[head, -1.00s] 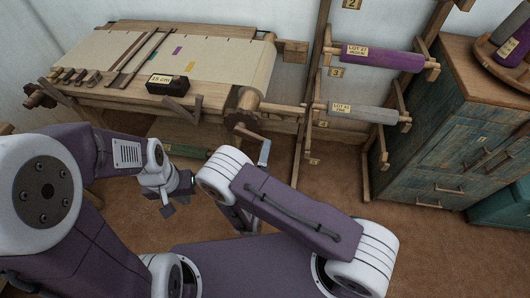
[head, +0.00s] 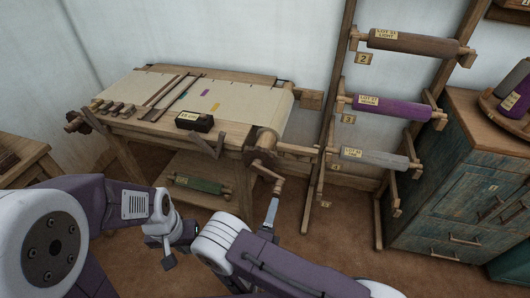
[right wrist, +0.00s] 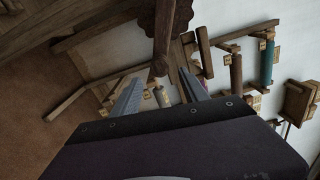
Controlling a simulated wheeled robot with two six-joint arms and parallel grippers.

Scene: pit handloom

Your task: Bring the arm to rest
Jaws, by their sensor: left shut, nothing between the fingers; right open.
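My left gripper (head: 168,262) hangs low at the lower left of the head view, in front of the loom, shut and empty. My right gripper (head: 271,211) shows edge-on in the head view, just below the crank (head: 268,170) on the loom's right end. In the right wrist view the two fingers of my right gripper (right wrist: 160,92) stand apart, with nothing seen held between them. The wooden crank (right wrist: 163,28) is beyond them at the top. I cannot tell whether a finger touches its handle.
The loom (head: 232,133) carries pale cloth and a dark labelled block (head: 195,121). A rack to the right holds a brown roll (head: 412,43), a purple roll (head: 390,107) and a grey roll (head: 375,158). A blue-green cabinet (head: 450,195) stands at right. Brown floor (head: 325,255) lies open before the rack.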

